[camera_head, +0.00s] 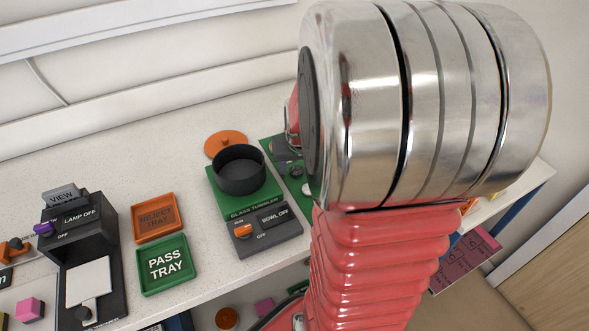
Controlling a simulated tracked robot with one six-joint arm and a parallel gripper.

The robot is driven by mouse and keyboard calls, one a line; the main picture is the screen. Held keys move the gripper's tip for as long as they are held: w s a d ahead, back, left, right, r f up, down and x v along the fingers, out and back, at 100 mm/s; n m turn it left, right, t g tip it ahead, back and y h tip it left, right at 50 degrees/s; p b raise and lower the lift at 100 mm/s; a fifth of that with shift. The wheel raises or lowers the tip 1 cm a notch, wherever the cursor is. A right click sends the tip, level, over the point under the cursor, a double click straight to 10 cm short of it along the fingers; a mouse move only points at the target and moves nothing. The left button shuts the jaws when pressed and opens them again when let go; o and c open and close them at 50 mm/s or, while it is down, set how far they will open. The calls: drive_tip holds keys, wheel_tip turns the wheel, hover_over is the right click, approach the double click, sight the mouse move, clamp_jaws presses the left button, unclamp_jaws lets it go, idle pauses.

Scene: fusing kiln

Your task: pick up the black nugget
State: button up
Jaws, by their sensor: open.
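I cannot pick out the black nugget for certain. A green tray or mat (268,146) right of the glass tumbler holds several small dark and grey pieces (282,152), partly hidden by my arm. My gripper (292,138) shows only as a small metallic part at the left edge of my large silver arm joint, above or beside that green mat. The jaws are open, and their tips are mostly hidden. I cannot see anything held.
The glass tumbler (240,228) has a dark bowl (240,172). An orange disc (225,142) lies behind it. The reject tray (156,236) and pass tray (166,280) look empty. A lamp viewer (85,232) stands left. The bench (120,170) is clear behind the trays.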

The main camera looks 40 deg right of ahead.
sight(297, 170)
idle(0.3)
drive_tip(key=c, duration=1.1)
drive_tip(key=shift+r, duration=0.1)
wheel_tip(297, 170, up, 10)
drive_tip(key=shift+f, duration=0.1)
idle(0.5)
